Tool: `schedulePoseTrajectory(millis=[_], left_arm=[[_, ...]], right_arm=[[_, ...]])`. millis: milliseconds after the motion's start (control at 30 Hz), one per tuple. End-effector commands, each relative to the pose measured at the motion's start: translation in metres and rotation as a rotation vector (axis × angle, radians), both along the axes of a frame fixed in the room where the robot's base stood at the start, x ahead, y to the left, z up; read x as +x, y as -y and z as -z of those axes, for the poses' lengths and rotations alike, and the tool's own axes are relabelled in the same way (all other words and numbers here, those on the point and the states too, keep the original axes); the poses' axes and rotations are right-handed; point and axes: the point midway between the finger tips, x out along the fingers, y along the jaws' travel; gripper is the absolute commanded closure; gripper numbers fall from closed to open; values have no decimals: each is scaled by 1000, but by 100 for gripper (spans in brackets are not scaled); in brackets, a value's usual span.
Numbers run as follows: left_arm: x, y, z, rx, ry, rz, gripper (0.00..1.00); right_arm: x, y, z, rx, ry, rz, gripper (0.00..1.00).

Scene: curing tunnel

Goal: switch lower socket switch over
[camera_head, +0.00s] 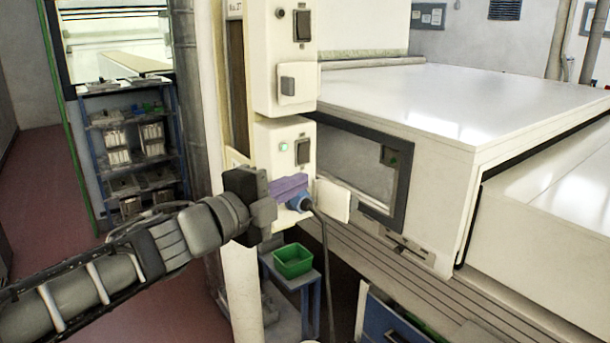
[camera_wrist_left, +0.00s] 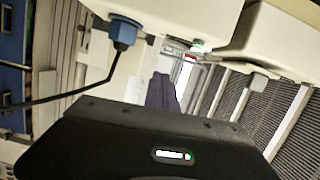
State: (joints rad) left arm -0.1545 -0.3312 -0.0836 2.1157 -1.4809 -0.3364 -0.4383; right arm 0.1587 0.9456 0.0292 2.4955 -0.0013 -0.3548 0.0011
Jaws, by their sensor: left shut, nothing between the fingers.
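The lower socket box (camera_head: 268,135) is cream and sits on a post. It has a dark rocker switch (camera_head: 303,152) and a lit green lamp (camera_head: 283,147). A blue plug (camera_head: 300,203) with a black cable is at its lower part, beside an open pale flap (camera_head: 332,200). The plug also shows in the left wrist view (camera_wrist_left: 123,30). My left gripper (camera_head: 296,184) is shut and empty, its purple fingers just below the lower switch and close to the plug. I cannot tell whether they touch the box. The fingers also show in the wrist view (camera_wrist_left: 162,88). My right gripper is out of view.
The upper socket box (camera_head: 265,60) has its own dark switch (camera_head: 302,25) and a closed cover (camera_head: 287,85). A large white tunnel housing (camera_head: 470,100) stands at the right. A green bin (camera_head: 293,260) on a blue stand is below. Shelves (camera_head: 135,150) stand at the left.

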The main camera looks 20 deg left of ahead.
Motion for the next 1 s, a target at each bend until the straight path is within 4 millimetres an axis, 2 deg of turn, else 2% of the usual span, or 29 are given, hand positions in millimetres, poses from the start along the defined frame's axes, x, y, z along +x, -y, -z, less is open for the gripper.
schedulePoseTrajectory(millis=[100,333,867,1000], left_arm=[[-23,-11,-3,-1,3,-1,100],[-46,-23,0,-1,0,0,100],[-49,-23,2,-3,-1,2,100],[-48,-25,-1,-73,-21,-8,100]], right_arm=[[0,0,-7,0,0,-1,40],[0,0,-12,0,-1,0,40],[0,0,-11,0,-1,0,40],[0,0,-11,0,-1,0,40]])
